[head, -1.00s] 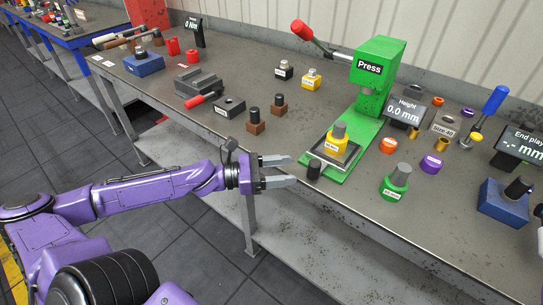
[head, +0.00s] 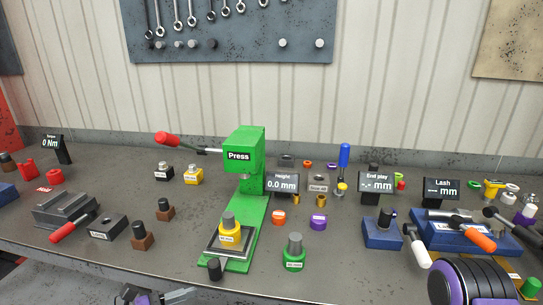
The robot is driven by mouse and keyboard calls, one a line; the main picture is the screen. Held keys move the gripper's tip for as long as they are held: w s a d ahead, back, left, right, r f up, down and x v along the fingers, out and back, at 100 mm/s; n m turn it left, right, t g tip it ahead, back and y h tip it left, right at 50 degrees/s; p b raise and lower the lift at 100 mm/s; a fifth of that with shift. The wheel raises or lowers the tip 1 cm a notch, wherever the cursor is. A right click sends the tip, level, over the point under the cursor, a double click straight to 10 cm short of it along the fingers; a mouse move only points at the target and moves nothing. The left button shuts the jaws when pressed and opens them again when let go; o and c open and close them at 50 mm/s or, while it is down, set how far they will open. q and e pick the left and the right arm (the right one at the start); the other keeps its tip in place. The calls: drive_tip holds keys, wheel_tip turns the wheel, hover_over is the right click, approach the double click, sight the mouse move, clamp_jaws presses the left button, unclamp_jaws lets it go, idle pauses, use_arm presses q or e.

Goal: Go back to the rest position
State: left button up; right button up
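My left gripper (head: 178,296) shows only in part at the bottom edge of the head view. It is in front of the bench, below the green press, and I see nothing held in it. Most of it is cut off by the frame, so its opening is hidden. My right gripper is out of view. A black ribbed part with purple at the bottom right belongs to my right arm.
The green press (head: 249,205) stands mid-bench with a yellow part (head: 230,235) on its base. A blue fixture (head: 381,232) stands further right.

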use_arm(q)
drive_tip(key=s+d+f+m+g+y, duration=0.2)
drive_tip(key=s+f+m+g+y, duration=0.2)
drive_tip(key=s+f, duration=0.45)
drive_tip(key=s+d+f+m+g+y, duration=0.2)
drive_tip(key=s+f+m+g+y, duration=0.3)
drive_tip(key=f, duration=0.7)
drive_tip(key=s+a+f+m+t+y, duration=0.2)
drive_tip(key=s+a+m+y, duration=0.5)
drive_tip(key=a, duration=0.5)
drive_tip(key=shift+s+a+f+m+t, duration=0.15)
drive_tip(key=shift+s+f+m+t, duration=0.15)
drive_tip(key=shift+s+f+m, duration=0.45)
drive_tip(key=shift+r+m, duration=0.2)
drive_tip(key=shift+m, duration=0.15)
